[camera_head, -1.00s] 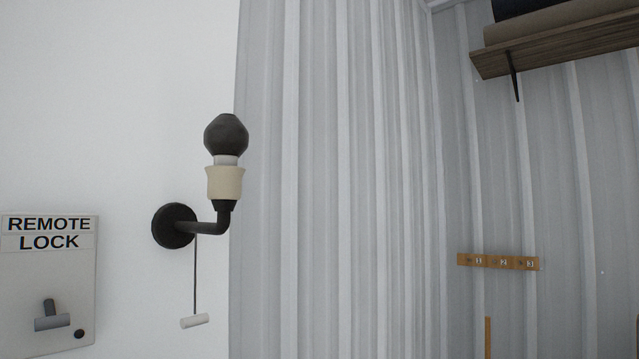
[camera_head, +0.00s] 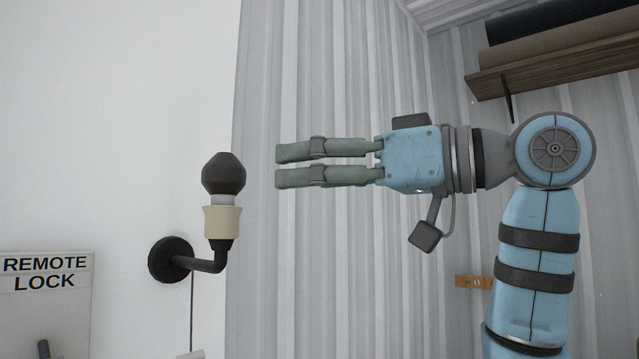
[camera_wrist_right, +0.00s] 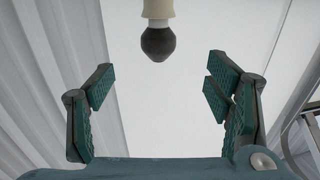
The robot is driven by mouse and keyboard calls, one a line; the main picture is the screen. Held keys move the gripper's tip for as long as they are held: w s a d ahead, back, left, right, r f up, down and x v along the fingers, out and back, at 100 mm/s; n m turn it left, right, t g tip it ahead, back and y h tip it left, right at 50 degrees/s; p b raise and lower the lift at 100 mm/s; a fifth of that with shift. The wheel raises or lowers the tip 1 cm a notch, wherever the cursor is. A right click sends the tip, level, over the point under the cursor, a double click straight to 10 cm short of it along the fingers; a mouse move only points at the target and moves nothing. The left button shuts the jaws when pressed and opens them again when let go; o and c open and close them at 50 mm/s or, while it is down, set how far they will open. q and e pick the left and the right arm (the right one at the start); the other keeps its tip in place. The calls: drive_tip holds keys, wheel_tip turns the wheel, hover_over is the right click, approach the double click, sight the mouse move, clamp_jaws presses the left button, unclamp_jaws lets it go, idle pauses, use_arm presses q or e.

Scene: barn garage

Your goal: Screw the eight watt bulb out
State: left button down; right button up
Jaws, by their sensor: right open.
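A dark, faceted bulb (camera_head: 223,173) stands upright in a cream socket (camera_head: 221,221) on a black wall-mounted arm (camera_head: 205,264). No wattage marking is readable on it. My right gripper (camera_head: 278,166) comes in from the right at about the bulb's height, its fingers pointing left at it with a gap between. In the right wrist view the gripper (camera_wrist_right: 161,85) is open and empty, and the bulb (camera_wrist_right: 158,44) shows beyond the fingertips, roughly centred between them, with the socket (camera_wrist_right: 158,9) at the top edge. My left gripper is out of view.
A pull cord (camera_head: 191,312) hangs below the lamp arm. A "REMOTE LOCK" panel (camera_head: 48,310) is on the white wall at lower left. A wooden shelf (camera_head: 560,68) is at upper right, and a small numbered wooden strip (camera_head: 470,282) is partly behind my arm.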

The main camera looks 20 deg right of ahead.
sight(240, 182)
drive_tip(key=p+x, duration=0.4)
drive_tip(key=x, duration=1)
drive_tip(key=shift+r+p, duration=0.15)
drive_tip(key=shift+p, duration=0.15)
drive_tip(key=shift+w+a, duration=0.2)
drive_tip(key=shift+w, duration=0.1)
drive_tip(key=shift+d, duration=0.1)
